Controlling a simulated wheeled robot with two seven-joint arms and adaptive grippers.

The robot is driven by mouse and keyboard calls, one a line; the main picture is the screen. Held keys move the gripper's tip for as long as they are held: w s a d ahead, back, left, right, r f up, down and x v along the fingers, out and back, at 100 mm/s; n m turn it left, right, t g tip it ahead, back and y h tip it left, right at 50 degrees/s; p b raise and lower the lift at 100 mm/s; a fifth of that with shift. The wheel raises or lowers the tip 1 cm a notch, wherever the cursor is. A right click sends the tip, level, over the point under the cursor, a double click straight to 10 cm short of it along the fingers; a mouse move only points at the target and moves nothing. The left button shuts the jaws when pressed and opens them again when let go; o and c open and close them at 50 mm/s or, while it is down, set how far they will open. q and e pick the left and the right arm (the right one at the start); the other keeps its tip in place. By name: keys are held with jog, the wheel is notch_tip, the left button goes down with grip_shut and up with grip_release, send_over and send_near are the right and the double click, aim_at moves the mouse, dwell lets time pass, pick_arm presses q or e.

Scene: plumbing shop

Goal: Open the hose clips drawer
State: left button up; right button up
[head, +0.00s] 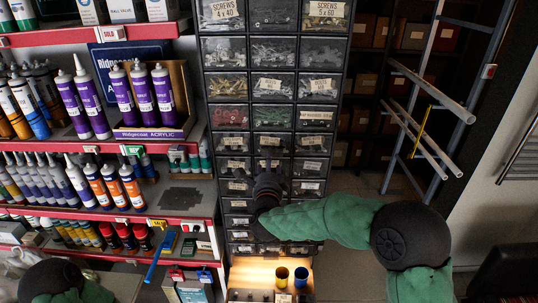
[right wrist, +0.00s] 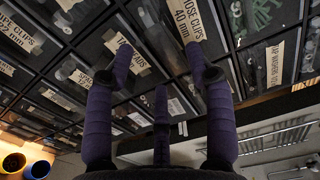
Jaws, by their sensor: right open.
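The hose clips drawer (right wrist: 188,20) carries a tan label reading "HOSE CLIPS 40 mm" at the top of the right wrist view. It looks shut, flush with its neighbours. My right gripper (right wrist: 160,82) is open and empty, its purple fingers pointing at the drawer fronts around the lower end of that label. Whether a fingertip touches the drawer I cannot tell. In the head view my right gripper (head: 268,172) is before the middle column of the drawer cabinet (head: 272,117), hiding the drawers behind it. My left arm shows only at the bottom left; its gripper is out of view.
Red-edged shelves (head: 90,147) with tubes and cans stand close on the cabinet's left. A yellow cup (head: 282,274) and a blue cup (head: 301,275) stand on a lit ledge below. A metal pipe rack (head: 425,110) stands at the right.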

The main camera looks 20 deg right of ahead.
jog(key=shift+p+x, duration=0.45)
jog(key=shift+x, duration=2.3)
jog(key=shift+s, duration=0.1)
grip_shut()
